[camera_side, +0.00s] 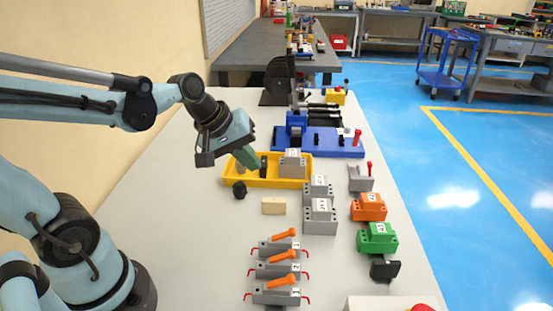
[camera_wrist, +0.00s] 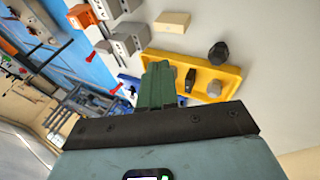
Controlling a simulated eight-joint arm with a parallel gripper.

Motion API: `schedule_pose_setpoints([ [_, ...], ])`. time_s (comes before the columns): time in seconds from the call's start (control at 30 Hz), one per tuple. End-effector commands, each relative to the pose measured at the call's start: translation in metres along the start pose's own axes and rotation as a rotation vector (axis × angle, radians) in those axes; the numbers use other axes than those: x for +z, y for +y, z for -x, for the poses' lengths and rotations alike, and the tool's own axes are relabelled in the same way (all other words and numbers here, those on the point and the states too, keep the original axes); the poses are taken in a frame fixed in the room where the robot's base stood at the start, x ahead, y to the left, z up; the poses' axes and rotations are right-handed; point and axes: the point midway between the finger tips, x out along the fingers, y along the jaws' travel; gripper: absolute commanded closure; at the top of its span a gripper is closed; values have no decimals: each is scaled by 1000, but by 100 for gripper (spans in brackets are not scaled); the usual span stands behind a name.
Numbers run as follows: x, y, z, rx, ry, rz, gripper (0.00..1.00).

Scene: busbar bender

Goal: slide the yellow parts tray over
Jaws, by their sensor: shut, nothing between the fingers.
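The yellow parts tray (camera_side: 270,183) lies on the grey bench in the side view, long side running left to right. In the wrist view the tray (camera_wrist: 200,61) is beyond my fingers. It holds a dark upright piece (camera_wrist: 190,81), a grey hexagonal piece (camera_wrist: 214,88) and, in the side view, a grey block (camera_side: 292,163) at its right end. My gripper (camera_side: 252,166) has green fingers, shut and empty, pointing down at the tray's left half. In the wrist view the fingers (camera_wrist: 158,70) overlap one end of the tray. I cannot tell whether they touch it.
A black knob (camera_side: 239,190) and a tan block (camera_side: 273,206) lie just in front of the tray. Grey blocks (camera_side: 320,215) stand to the front right. A blue bender (camera_side: 330,141) stands behind. Clamps with orange handles (camera_side: 276,270) are nearer. The bench left of the tray is clear.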

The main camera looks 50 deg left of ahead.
Motion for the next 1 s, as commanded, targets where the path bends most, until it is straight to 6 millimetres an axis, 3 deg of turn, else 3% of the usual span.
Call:
schedule_pose_setpoints([
  [0.3, -61, -2, -38, 57, -183, 960, 100],
  [0.5, -91, -13, -58, 68, -310, 1427, 100],
  [0.7, -103, -20, -67, 65, -379, 1634, 100],
  [0.87, -102, -18, -76, 63, -388, 1656, 100],
  [1.0, -98, -12, -94, 63, -387, 1651, 100],
])
